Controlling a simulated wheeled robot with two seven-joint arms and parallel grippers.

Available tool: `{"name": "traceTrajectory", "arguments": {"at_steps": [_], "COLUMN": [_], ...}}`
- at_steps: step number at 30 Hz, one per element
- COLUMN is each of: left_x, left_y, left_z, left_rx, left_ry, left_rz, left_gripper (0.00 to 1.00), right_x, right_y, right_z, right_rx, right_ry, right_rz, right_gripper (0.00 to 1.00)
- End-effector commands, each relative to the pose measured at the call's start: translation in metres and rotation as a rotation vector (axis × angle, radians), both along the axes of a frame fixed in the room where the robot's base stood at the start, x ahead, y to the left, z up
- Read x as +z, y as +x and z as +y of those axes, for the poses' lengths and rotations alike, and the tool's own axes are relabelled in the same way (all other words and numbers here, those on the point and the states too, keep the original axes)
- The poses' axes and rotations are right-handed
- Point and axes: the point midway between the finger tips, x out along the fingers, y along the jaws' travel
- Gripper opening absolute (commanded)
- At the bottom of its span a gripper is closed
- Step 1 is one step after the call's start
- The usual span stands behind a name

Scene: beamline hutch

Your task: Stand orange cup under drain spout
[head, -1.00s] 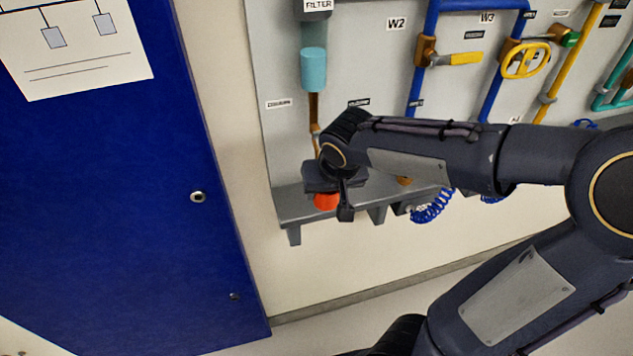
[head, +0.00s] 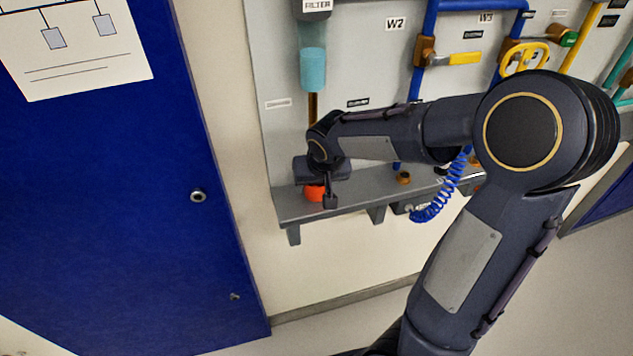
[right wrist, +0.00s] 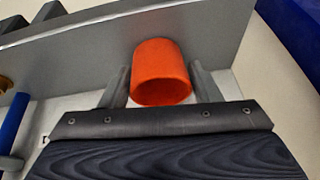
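The orange cup (head: 315,192) is at the left end of the grey shelf (head: 290,208), partly hidden by my right gripper (head: 318,190). In the right wrist view the orange cup (right wrist: 160,68) sits between the two fingers of my right gripper (right wrist: 162,88), which look close against its sides. Its open rim shows. I cannot tell whether its base touches the shelf. A brown drain pipe (head: 313,106) comes down below the teal filter body (head: 313,70), above the gripper. Its lower spout end is hidden behind my right wrist. My left gripper is out of view.
A blue cabinet (head: 110,200) stands at the left. Blue pipes with a yellow-handled valve (head: 462,59) and a yellow handwheel (head: 524,58) are on the panel at the right. A coiled blue hose (head: 448,190) hangs at the shelf. A brown fitting (head: 403,178) stands on the shelf.

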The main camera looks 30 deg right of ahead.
Motion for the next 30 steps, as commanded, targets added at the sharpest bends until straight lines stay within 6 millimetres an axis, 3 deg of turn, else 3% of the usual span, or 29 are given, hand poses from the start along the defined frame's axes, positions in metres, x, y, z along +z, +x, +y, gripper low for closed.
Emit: {"name": "traceTrajectory", "arguments": {"at_steps": [3,11,17,30], "left_x": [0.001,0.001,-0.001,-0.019], "left_y": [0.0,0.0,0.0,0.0], "left_z": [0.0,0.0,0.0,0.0], "left_rx": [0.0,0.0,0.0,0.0], "left_ry": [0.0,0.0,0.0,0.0], "left_rz": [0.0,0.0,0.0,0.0], "left_gripper": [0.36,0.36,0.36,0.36], "right_x": [0.0,0.001,0.015,0.013], "right_y": [0.0,0.0,-0.005,-0.099], "right_z": [0.0,0.0,0.001,0.018], "right_rx": [0.0,0.0,0.0,0.0], "right_ry": [0.0,0.0,0.001,0.0], "right_rz": [0.0,0.0,-0.005,-0.003], "right_gripper": [0.73,0.73,0.73,0.73]}}
